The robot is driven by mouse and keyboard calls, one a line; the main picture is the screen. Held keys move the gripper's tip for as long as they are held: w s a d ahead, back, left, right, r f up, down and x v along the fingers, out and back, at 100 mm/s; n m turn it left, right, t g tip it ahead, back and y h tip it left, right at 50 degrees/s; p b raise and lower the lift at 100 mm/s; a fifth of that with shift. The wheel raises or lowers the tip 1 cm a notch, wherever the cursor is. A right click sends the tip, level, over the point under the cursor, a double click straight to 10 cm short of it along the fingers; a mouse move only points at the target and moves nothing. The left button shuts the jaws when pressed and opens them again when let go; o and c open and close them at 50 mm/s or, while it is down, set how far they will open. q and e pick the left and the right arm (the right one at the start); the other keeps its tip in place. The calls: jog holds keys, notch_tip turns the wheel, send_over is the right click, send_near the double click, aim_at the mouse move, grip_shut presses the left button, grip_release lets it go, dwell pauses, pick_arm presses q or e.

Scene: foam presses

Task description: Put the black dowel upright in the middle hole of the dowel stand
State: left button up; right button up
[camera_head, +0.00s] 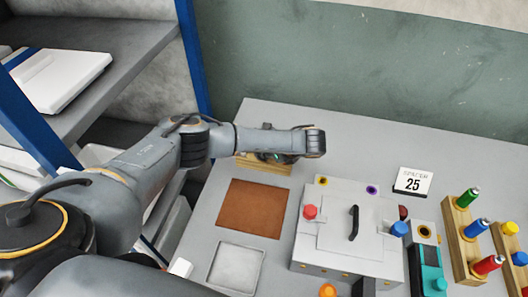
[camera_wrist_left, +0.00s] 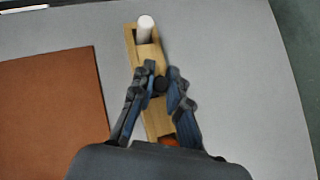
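The wooden dowel stand (camera_wrist_left: 134,46) runs away from my wrist camera, with a white dowel (camera_wrist_left: 146,23) upright at its far end. An orange-red piece (camera_wrist_left: 168,142) shows at its near end, partly hidden by my gripper. The black dowel (camera_wrist_left: 160,84) is seen almost end-on over the stand's middle, between the fingertips of my left gripper (camera_wrist_left: 162,72). The fingers are close against both its sides. I cannot tell how deep it sits in the hole. In the head view my left gripper (camera_head: 284,156) covers much of the stand (camera_head: 262,166). My right gripper is not in view.
A brown mat (camera_head: 254,208) lies in front of the stand. A grey tray (camera_head: 236,267) and a grey press box (camera_head: 330,235) are nearer. Wooden racks with coloured pegs (camera_head: 464,243) and a "25" sign (camera_head: 413,182) stand right. The table behind the stand is clear.

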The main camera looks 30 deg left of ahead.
pick_arm(q)
jog(key=o, duration=0.5)
jog(key=shift+f, duration=0.2)
jog(key=shift+o, duration=0.2)
jog(key=v, duration=1.2)
jog(key=shift+s, duration=0.1)
